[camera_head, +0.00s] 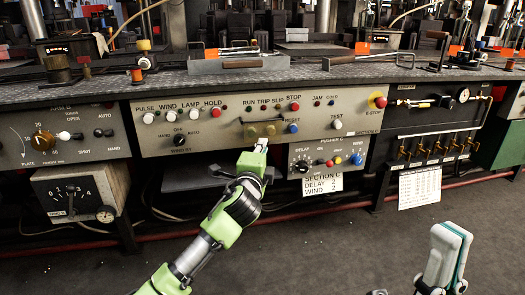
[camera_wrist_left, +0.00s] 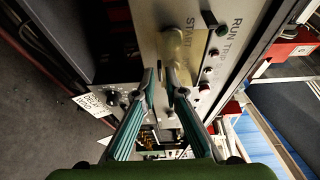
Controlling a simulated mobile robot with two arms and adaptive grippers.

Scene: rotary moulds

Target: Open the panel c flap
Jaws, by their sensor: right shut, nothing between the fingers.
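The section C panel (camera_head: 225,109) is a grey front with coloured lamps and knobs. Its flap (camera_head: 253,130) is a small, clear yellowish cover under the RUN, TRIP and SLIP lamps and looks closed. It also shows in the left wrist view (camera_wrist_left: 176,45), beside the word START. My left gripper (camera_head: 262,143) is just below the flap's lower right side. In the left wrist view its fingertips (camera_wrist_left: 159,74) have a narrow gap, with nothing seen between them; contact with the flap cannot be told. My right gripper (camera_head: 452,232) is shut and empty, low at the right, away from the panel.
A red E-STOP button (camera_head: 380,102) is at the panel's right end. A tray (camera_head: 245,65) and tools lie on the bench top. The floor in front is clear.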

